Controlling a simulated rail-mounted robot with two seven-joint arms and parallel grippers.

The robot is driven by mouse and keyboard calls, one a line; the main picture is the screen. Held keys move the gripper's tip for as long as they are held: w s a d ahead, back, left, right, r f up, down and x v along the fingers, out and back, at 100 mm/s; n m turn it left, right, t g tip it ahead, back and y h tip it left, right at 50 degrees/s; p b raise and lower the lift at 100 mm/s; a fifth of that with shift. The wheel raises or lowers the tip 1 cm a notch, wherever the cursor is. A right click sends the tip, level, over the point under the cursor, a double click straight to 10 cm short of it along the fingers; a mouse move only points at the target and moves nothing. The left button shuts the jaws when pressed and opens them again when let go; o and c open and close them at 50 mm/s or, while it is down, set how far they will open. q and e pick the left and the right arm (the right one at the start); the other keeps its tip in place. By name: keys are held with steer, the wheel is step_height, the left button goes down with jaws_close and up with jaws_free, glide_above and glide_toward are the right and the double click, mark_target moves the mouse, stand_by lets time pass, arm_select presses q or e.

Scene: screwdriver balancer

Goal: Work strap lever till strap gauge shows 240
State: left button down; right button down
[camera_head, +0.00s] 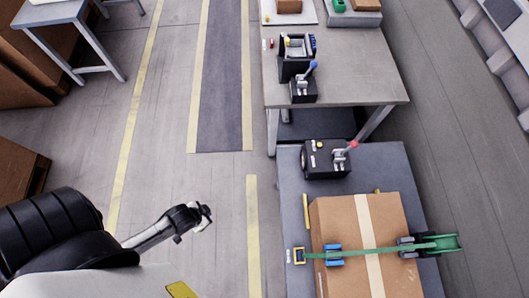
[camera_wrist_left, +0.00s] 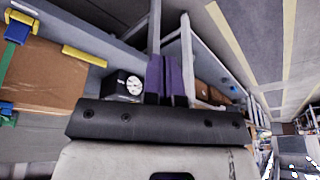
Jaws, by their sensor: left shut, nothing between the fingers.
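My left gripper (camera_head: 203,214) hangs over the floor, left of the grey platform (camera_head: 292,190), apart from everything. In the left wrist view its purple fingers (camera_wrist_left: 167,80) are together and empty. A black box (camera_head: 318,163) with a red-knobbed lever (camera_head: 345,152) sits at the platform's far end. A similar black box (camera_head: 302,96) with a blue-knobbed lever (camera_head: 308,72) stands on the table. A green strap (camera_head: 375,249) crosses a cardboard box (camera_head: 340,218). A black unit with a white dial (camera_wrist_left: 134,85) shows in the left wrist view; its reading is too small to tell. My right gripper is out of view.
The grey table (camera_head: 365,75) holds a black tool holder (camera_head: 296,58). A green strap reel (camera_head: 437,243) sits at the cardboard box's right. A blue clip (camera_head: 334,255) sits on its left edge. The floor left of the platform is clear, with yellow lines.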

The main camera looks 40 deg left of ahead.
arm_select(q)
steer(key=w+d+p, duration=0.3)
steer(key=w+d, duration=0.3)
steer(key=d, duration=0.1)
steer(key=shift+w, duration=0.4)
stand_by(0.6)
steer(key=s+a+p, duration=0.4)
steer(key=s+a, duration=0.4)
steer(key=a, duration=0.1)
steer(key=shift+s, duration=0.4)
stand_by(0.5)
steer(key=w+d+p, duration=0.2)
steer(key=w+d, duration=0.6)
steer(key=d, duration=0.1)
steer(key=shift+w, duration=0.4)
stand_by(0.4)
